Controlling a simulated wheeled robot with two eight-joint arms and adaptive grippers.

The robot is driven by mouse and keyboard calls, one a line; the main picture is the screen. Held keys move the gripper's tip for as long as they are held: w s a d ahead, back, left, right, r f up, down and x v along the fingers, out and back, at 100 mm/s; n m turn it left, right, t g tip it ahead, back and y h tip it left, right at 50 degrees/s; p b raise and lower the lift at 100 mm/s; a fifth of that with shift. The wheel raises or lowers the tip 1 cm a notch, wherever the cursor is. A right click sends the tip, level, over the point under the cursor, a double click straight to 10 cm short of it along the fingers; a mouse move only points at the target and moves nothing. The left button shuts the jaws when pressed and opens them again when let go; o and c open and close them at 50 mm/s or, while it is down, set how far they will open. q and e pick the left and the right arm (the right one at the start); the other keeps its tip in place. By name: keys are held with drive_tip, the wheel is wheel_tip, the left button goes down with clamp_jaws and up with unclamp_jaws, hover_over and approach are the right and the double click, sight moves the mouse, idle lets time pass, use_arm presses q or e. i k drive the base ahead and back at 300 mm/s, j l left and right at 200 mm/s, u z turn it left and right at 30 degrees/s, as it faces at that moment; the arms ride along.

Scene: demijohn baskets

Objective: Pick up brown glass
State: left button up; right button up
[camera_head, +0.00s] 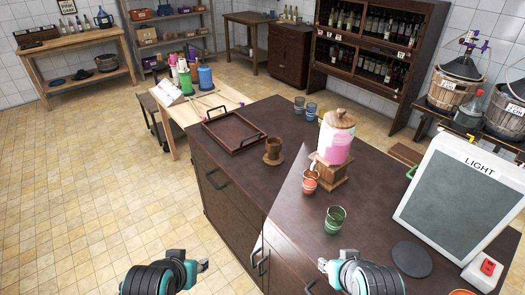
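A brown glass (273,146) stands upright on the dark counter (240,178), just right of the brown tray. It seems to rest on a small round brown coaster (272,161). My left gripper (203,265) is low in the picture, over the floor in front of the counter and well apart from the glass. My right gripper (324,265) is at the counter's near side, also far from the glass. Nothing shows in either gripper. Both are small and seen from behind, so their finger opening is unclear.
A brown tray (234,146) with handles lies left of the glass. A pink drink dispenser (336,137) on a wooden stand is to its right. A red glass (310,182), green glass (335,219), blue glasses (310,110) and a light box (463,200) share the counter.

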sight(310, 183)
drive_tip(key=i+j, duration=0.3)
drive_tip(key=i+j+z, duration=0.15)
drive_tip(key=z, duration=0.25)
drive_tip(key=i+j+z, duration=0.1)
drive_tip(key=j+z, duration=0.15)
drive_tip(key=z, duration=0.15)
drive_tip(key=j+z, duration=0.3)
drive_tip(key=z, duration=1.1)
drive_tip(key=i+j, duration=0.05)
